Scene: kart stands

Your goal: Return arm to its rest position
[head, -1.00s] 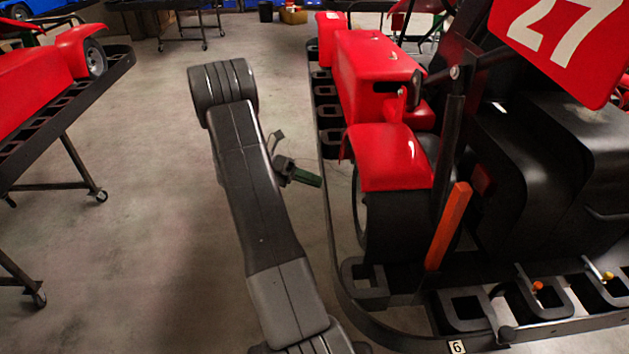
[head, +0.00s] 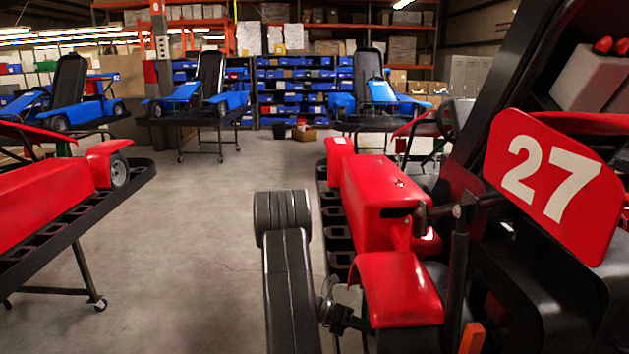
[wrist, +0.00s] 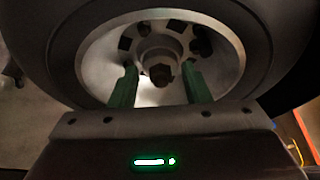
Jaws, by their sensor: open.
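My gripper (wrist: 160,84) is open, its two green fingers apart in the wrist view. A wheel (wrist: 75,65) with a pale rim fills that view, and its dark hub nut (wrist: 161,74) shows between the fingertips. I cannot tell whether the fingers touch the hub. No held object shows between them. In the head view my arm reaches forward from the bottom, not folded, and my gripper (head: 345,320) is low beside the red kart's front fender (head: 398,290). The fingertips are hard to make out there.
The red kart (head: 375,205) with a number 27 plate (head: 555,185) stands close on the right. Another red kart (head: 50,200) is on a wheeled stand at the left. Clear floor (head: 190,240) lies between them. Blue karts (head: 208,92) and shelves (head: 290,85) stand farther back.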

